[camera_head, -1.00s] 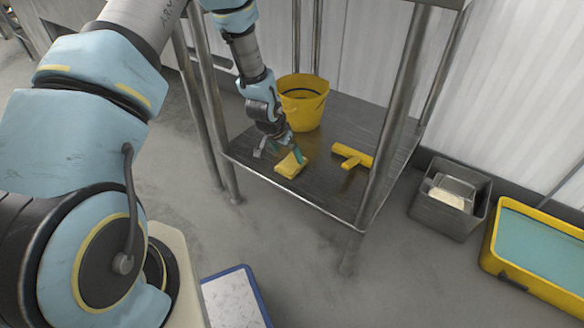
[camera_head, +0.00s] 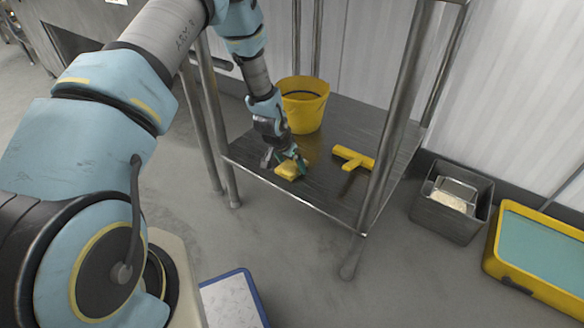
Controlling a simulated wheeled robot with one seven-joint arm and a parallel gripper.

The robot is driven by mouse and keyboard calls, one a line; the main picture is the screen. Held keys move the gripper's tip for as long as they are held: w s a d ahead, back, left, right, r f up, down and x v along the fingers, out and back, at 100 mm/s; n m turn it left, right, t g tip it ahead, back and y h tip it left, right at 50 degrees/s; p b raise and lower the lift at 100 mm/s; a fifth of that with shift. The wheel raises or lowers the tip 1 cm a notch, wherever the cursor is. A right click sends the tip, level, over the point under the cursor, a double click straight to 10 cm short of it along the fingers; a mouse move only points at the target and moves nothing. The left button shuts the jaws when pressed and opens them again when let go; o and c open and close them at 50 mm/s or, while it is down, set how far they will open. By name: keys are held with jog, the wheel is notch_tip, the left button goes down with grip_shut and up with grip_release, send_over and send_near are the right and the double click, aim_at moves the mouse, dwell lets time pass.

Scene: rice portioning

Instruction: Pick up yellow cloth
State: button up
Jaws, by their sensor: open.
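The yellow cloth (camera_head: 287,173) lies folded on the lower metal shelf (camera_head: 325,195), near its front left edge. My gripper (camera_head: 285,163) is at the cloth, reaching down from above and behind. It is open, with one finger on the left of the cloth and the teal-tipped finger over its right part. The fingers hide part of the cloth. I cannot tell whether they touch it.
A yellow bucket (camera_head: 304,106) stands behind my gripper on the shelf. A yellow T-shaped tool (camera_head: 352,158) lies to the right. Metal legs (camera_head: 398,110) frame the shelf. A grey bin (camera_head: 450,217) and a yellow-rimmed tub (camera_head: 503,238) stand on the floor at right.

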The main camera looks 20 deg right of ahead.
jog(key=shift+f, duration=0.2)
jog(key=shift+c, duration=0.3)
jog(key=c, duration=1)
